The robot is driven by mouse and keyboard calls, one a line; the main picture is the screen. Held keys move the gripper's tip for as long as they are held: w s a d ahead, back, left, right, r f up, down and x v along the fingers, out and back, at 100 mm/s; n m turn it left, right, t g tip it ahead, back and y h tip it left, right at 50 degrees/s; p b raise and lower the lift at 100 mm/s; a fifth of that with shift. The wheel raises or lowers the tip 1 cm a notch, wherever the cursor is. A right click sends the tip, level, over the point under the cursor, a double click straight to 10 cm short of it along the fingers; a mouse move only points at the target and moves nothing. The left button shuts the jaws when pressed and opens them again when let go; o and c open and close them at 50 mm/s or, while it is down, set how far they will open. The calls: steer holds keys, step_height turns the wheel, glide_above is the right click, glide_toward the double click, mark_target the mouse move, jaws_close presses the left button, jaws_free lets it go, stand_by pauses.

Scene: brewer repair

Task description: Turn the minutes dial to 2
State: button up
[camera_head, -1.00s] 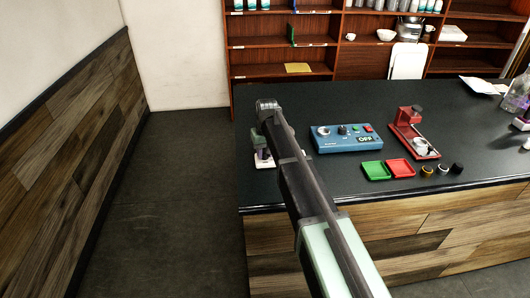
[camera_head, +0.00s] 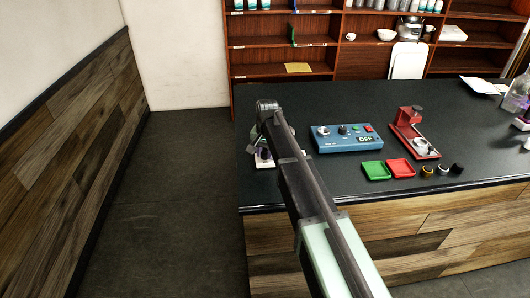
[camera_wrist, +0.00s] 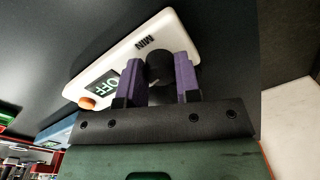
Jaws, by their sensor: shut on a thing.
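A white timer box (camera_wrist: 120,62) with the label "MIN" lies on the dark counter in the wrist view. The dial's pointer and scale cannot be made out. In the head view, the white box (camera_head: 264,159) is small and partly hidden by my arm, at the counter's left end.
A blue control box (camera_head: 345,138), also showing "OFF", stands right of my arm. The counter behind the blue box is clear.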

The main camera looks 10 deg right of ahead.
mark_target(266, 153)
stand_by(0.3)
steer(key=o, duration=0.9)
steer(key=shift+r, duration=0.1)
steer(key=r+p, duration=1)
steer(key=p, duration=0.1)
steer(key=shift+s+d+r, duration=0.1)
steer(key=shift+d+r, duration=0.1)
steer(key=shift+r, duration=0.15)
steer(key=s+d+f+n+b, duration=0.1)
steer(key=s+d, duration=0.1)
steer(key=s, duration=0.8)
steer(key=s+d+f+n+b, duration=0.1)
steer(key=s+d+n, duration=0.1)
steer(key=s, duration=0.8)
steer(key=s+d+f+n+b, duration=0.1)
steer(key=s+d+b, duration=0.1)
steer(key=s, duration=0.8)
steer(key=shift+d+f+n, duration=0.35)
steer(key=shift+f+n, duration=0.05)
